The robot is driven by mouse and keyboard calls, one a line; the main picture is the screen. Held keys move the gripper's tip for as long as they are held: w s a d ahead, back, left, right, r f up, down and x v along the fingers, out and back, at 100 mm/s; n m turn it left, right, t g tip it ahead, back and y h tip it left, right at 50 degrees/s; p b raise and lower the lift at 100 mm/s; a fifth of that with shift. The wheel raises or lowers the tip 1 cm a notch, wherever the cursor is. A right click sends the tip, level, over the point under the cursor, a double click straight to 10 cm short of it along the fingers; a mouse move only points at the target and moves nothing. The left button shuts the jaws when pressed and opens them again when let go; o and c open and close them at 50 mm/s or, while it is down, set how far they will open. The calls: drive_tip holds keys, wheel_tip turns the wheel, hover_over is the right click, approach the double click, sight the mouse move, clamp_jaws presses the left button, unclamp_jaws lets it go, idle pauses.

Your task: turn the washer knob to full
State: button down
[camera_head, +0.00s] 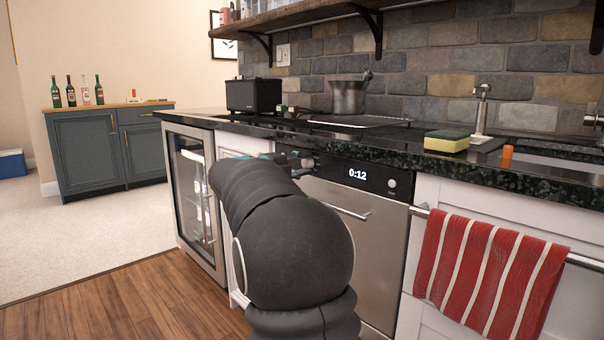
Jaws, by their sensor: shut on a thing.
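The washer (335,240) is a stainless front under the dark counter, with a black control panel along its top. Its lit display (358,175) reads 0:12. A small round pale button (391,183) sits at the panel's right end. My gripper (296,160) is at the left part of this panel, mostly hidden behind my dark arm. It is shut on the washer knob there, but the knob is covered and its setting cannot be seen. The washer's bar handle (338,209) runs below the panel, and the door looks closed.
A glass-door fridge (196,200) stands left of the washer. A red striped towel (488,272) hangs on a rail at right. The counter (400,147) above holds a sponge (447,140), a metal bucket (348,98) and a black box (253,96). The floor at left is clear.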

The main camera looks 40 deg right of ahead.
drive_tip(key=shift+m+b, duration=0.7)
drive_tip(key=shift+m, duration=0.3)
drive_tip(key=c, duration=0.8)
unclamp_jaws()
drive_tip(key=shift+r, duration=0.1)
